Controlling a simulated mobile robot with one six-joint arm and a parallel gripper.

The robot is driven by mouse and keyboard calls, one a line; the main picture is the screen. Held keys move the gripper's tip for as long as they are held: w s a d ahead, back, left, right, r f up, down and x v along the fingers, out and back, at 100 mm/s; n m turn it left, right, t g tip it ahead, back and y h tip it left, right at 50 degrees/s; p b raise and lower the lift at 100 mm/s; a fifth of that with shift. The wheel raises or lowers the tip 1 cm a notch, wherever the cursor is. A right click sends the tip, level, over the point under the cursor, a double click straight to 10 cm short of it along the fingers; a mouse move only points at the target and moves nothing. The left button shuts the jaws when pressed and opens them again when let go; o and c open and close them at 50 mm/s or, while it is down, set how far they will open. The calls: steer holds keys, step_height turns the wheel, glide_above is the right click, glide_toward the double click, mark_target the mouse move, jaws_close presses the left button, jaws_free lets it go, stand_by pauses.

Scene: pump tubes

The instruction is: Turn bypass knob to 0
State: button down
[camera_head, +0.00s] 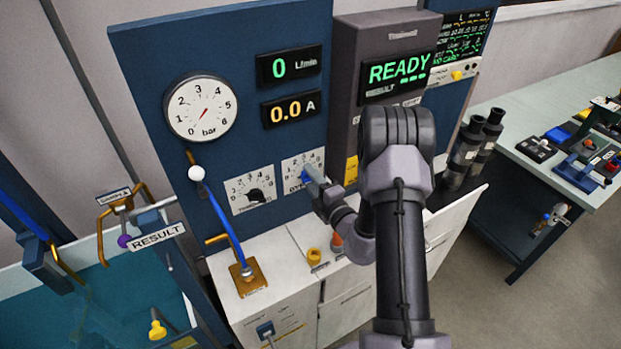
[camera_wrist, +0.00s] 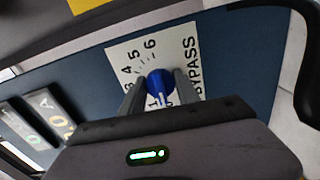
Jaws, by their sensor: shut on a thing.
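The bypass knob (camera_wrist: 160,82) is blue and round, on a white dial plate (camera_wrist: 122,58) with black numbers and the word BYPASS. My gripper (camera_wrist: 157,90) is shut on the knob, one grey finger on each side. In the head view, my gripper (camera_head: 319,188) reaches the dial plate (camera_head: 292,165) on the blue panel, and only a bit of the blue knob (camera_head: 306,174) shows.
A second dial with a black knob (camera_head: 255,195) sits just left. Above are a round bar gauge (camera_head: 201,107) near 0 and displays reading 0 L/min (camera_head: 290,67) and 0.0 A (camera_head: 291,108). A white-tipped lever (camera_head: 197,174) and blue rod stand left. A white cabinet lies below.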

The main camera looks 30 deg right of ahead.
steer(key=shift+n, duration=0.4)
steer(key=c, duration=0.9)
jaws_free()
steer(key=s, duration=1.7)
steer(key=shift+s+d, duration=0.25)
